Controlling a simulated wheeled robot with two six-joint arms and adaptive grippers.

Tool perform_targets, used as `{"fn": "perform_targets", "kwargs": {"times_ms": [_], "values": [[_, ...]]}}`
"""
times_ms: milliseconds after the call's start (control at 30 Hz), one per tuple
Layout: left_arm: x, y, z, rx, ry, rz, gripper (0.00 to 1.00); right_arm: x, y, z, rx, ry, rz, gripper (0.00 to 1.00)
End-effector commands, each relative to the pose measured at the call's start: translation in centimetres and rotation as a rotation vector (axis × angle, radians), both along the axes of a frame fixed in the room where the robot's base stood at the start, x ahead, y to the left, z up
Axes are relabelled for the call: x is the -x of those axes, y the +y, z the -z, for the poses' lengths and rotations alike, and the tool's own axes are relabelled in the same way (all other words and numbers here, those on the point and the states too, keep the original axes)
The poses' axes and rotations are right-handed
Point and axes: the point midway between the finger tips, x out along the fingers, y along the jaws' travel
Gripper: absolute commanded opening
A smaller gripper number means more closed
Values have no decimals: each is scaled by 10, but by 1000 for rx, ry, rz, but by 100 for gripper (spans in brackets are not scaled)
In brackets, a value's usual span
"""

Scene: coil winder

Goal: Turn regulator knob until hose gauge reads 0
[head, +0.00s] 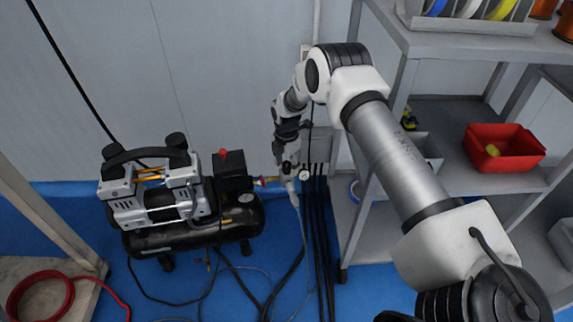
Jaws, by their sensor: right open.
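The black compressor (190,232) with a twin-cylinder pump (155,194) stands on the blue floor at left. A black box with a red knob (223,154) sits on its right end. A small red and yellow fitting (264,181) sticks out to the right of it. A small round white gauge (304,175) shows near the hose fittings; its reading is too small to tell. My right gripper (287,164) is open, pointing down right beside the gauge and fittings. I cannot make out the regulator knob clearly there, nor whether the fingers touch it. My left gripper is out of view.
A grey shelf unit (460,180) with a red bin (504,148) stands close on the right, beside my right arm. Black cables (320,235) run down the wall and across the floor. A red hose (45,285) lies coiled at lower left.

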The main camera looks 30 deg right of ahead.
Motion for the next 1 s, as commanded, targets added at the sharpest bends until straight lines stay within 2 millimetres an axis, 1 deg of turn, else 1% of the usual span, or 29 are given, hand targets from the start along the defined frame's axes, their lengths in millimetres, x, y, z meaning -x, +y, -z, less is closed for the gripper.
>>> {"fn": "perform_targets", "kwargs": {"times_ms": [67,167,267,400,500,600,733,1000], "values": [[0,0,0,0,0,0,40,0,0,-4,0,-1,0,58],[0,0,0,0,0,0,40,-1,0,-18,0,-3,-1,58],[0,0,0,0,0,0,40,-2,0,-41,-1,-5,1,58],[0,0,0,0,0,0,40,-1,0,-78,-1,-4,0,58],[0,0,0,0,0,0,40,-1,0,-100,1,-2,-1,58],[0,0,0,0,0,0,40,-1,0,-114,0,-2,0,58],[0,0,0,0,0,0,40,0,0,-120,-1,1,0,58],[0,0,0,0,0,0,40,0,0,-120,0,1,0,58]]}}
